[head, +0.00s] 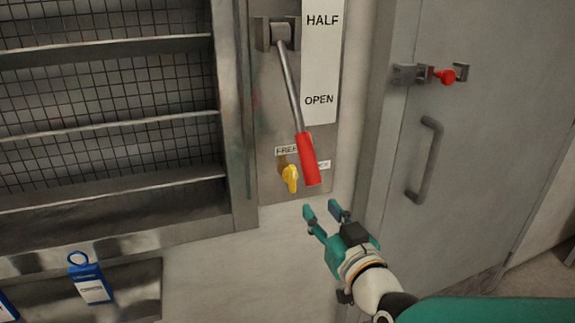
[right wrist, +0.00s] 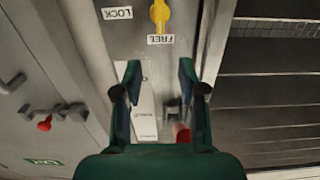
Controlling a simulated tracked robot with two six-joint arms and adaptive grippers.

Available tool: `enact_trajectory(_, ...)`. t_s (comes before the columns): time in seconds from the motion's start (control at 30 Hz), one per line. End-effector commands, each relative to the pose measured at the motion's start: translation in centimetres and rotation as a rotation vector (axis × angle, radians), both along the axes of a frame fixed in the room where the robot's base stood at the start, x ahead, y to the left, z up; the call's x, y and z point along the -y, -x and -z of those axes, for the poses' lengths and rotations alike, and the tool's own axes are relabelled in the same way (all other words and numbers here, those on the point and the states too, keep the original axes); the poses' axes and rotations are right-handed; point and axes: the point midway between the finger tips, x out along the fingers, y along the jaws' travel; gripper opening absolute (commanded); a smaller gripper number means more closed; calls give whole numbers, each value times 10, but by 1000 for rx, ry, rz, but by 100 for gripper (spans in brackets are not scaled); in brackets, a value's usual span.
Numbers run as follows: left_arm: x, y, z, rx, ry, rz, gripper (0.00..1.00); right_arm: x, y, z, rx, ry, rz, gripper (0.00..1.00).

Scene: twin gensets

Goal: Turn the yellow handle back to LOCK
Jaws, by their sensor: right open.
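The yellow handle (head: 290,178) sits on a brass fitting on the metal panel, just below the FREE sign (head: 285,151). The handle also shows at the top of the right wrist view (right wrist: 160,12), in line with the FREE sign (right wrist: 160,39) and to the side of the LOCK sign (right wrist: 117,13). In the head view the LOCK sign (head: 324,165) is partly hidden by the red lever grip. My right gripper (head: 322,208) is open and empty, below and right of the handle, apart from it. It also shows open in the right wrist view (right wrist: 160,72). My left gripper is not in view.
The lever's red grip (head: 309,160) hangs close right of the yellow handle. A scale plate (head: 320,60) reads HALF and OPEN. A door with a grey pull handle (head: 425,160) and red-knobbed latch (head: 445,76) is at right. A blue tag (head: 91,283) hangs lower left.

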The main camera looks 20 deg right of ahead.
Motion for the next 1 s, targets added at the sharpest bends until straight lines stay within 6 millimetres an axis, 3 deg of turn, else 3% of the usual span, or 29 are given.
enact_trajectory(0.17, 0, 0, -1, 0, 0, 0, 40, -1, -26, 3, -4, 0, 0, 41)
enact_trajectory(0.7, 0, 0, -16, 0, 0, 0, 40, -6, -136, 2, -5, 0, -2, 41)
enact_trajectory(1.0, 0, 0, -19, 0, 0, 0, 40, -7, -161, 3, -4, -1, -3, 41)
